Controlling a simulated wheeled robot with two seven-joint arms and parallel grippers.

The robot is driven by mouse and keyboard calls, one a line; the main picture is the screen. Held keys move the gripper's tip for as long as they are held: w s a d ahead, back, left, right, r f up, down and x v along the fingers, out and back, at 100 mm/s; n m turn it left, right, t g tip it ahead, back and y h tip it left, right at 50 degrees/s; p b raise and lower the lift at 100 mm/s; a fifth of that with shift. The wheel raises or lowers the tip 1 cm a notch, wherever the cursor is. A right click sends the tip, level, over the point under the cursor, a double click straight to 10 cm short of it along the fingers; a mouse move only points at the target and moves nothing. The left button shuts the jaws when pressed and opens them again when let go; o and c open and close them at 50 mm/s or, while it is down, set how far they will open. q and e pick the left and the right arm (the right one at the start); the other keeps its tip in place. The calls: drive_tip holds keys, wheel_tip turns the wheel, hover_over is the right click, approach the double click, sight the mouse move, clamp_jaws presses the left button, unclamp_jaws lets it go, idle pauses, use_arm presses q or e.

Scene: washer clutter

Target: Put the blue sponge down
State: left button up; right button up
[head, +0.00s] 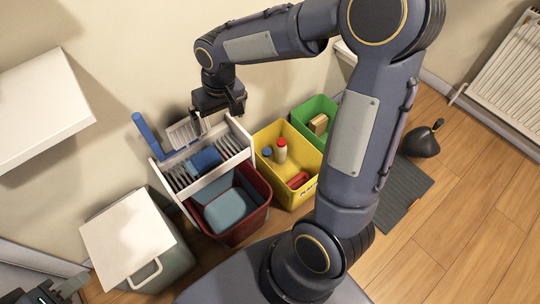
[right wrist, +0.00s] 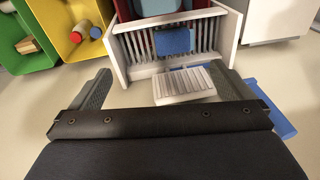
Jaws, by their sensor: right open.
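The blue sponge (head: 205,160) lies on the slatted top of a white rack (head: 240,150) in the head view. It also shows in the right wrist view (right wrist: 173,41), resting across the slats. My right gripper (head: 218,108) is open above the rack's back end, apart from the sponge. In the right wrist view my right gripper (right wrist: 165,82) has its fingers spread wide, with nothing held; the sponge lies beyond the fingertips. My left gripper (head: 62,291) is only partly seen at the bottom left corner of the head view, and its jaws are unclear.
A white ribbed piece (right wrist: 184,85) and a blue-handled item (head: 142,128) are behind the rack. A red bin (head: 258,220) holds blue-grey cloths. A yellow bin (head: 267,140) and green bin (head: 323,105) stand right. A white-lidded box (head: 128,240) is left.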

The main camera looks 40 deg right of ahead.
drive_tip(key=s+r+t+y, duration=0.1)
drive_tip(key=s+r+t, duration=0.1)
drive_tip(key=s, duration=0.8)
drive_tip(key=s+r+m+t+y, duration=0.1)
drive_tip(key=s+r, duration=0.3)
drive_tip(key=s, duration=0.6)
drive_tip(key=shift+s+d+t+y, duration=0.3)
drive_tip(key=shift+s+d+t, duration=0.1)
drive_tip(key=shift+t, duration=0.2)
drive_tip(key=shift+r, duration=0.15)
wheel_tip(320, 180, up, 31)
drive_tip(key=p, duration=3.1)
